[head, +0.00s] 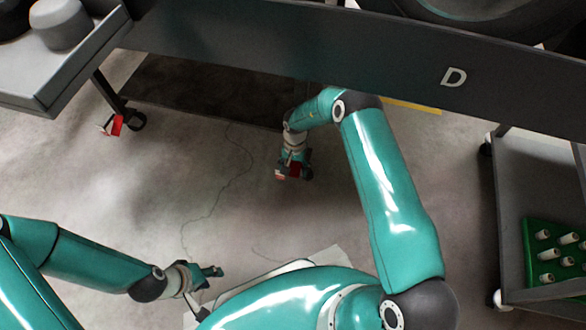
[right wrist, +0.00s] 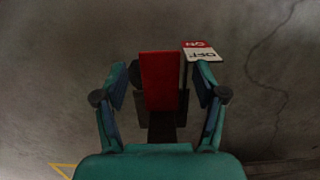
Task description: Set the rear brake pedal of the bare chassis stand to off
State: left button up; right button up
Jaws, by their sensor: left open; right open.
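A red brake pedal (right wrist: 161,80) stands between the two fingers of my right gripper (right wrist: 160,92) in the right wrist view, with gaps on both sides. The gripper is open. A small plate (right wrist: 201,52) marked ON in red and OFF in white is beside the pedal. In the head view this pedal (head: 295,170) is at a caster under the stand marked D (head: 400,62), just below my right gripper (head: 292,158). I cannot tell which way the pedal is set. My left gripper (head: 210,272) is open and empty at the lower left, far from the pedal.
Another red pedal (head: 117,125) is at the stand's left caster. A grey tray (head: 75,72) juts out at the upper left. A dark cart (head: 515,185) with a green tray (head: 535,272) of white pegs stands at the right. The floor between is clear.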

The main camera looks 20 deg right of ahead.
notch_tip(320, 180, up, 9)
dwell(0.4)
jog(key=shift+r, duration=0.1)
dwell(0.3)
